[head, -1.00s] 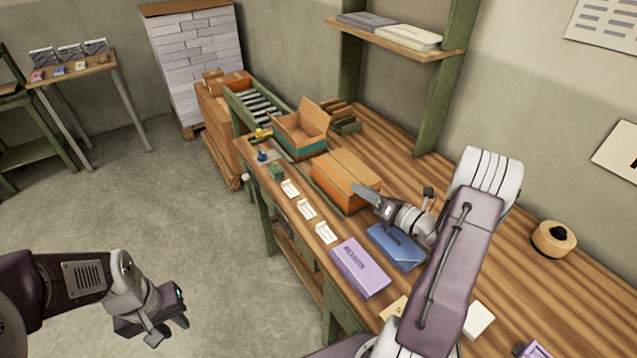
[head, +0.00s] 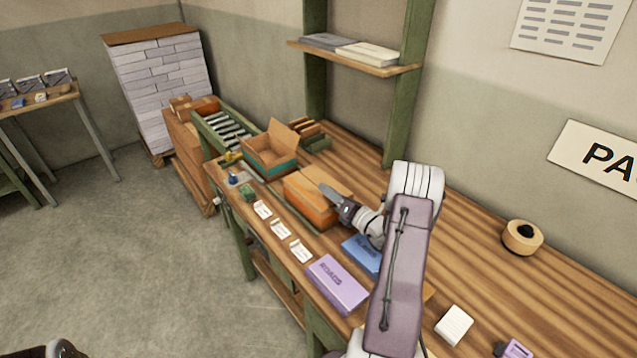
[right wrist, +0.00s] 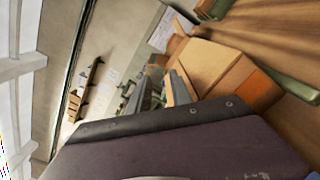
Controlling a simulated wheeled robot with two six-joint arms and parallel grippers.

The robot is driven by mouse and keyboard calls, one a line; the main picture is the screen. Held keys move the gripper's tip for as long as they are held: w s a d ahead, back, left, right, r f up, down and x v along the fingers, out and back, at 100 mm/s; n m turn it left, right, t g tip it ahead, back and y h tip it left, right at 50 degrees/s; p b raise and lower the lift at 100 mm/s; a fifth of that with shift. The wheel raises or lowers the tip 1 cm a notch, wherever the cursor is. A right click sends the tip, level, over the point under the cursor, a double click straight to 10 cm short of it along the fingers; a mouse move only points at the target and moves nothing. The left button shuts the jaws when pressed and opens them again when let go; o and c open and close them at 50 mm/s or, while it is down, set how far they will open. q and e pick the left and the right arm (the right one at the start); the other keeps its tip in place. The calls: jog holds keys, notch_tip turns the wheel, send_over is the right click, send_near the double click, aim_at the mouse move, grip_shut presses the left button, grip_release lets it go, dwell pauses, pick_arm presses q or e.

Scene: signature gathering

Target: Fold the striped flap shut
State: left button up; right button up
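An orange cardboard box (head: 310,208) stands on the workbench, its light brown top looking closed. It also shows in the right wrist view (right wrist: 250,90). Behind it, an open box (head: 268,155) with a teal band has a plain flap raised. I cannot make out stripes on any flap. My right gripper (head: 328,192) is at the near box's top; whether it touches is unclear. In the right wrist view its fingers (right wrist: 162,92) stand apart with a gap, the box beside them. My left gripper is out of view; only a bit of my arm shows at bottom left.
A purple box (head: 337,284) and a blue box (head: 362,254) lie on the workbench (head: 480,285) nearer me, beside white cards (head: 281,229). A tape roll (head: 522,237) sits at right. A shelf (head: 360,58) hangs above the back.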

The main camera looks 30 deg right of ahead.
aim_at(319, 194)
jog(key=w, duration=0.5)
jog(key=shift+a+f+p, duration=0.1)
jog(key=shift+a+p, duration=0.2)
jog(key=shift+w, duration=0.1)
grip_shut()
dwell(0.9)
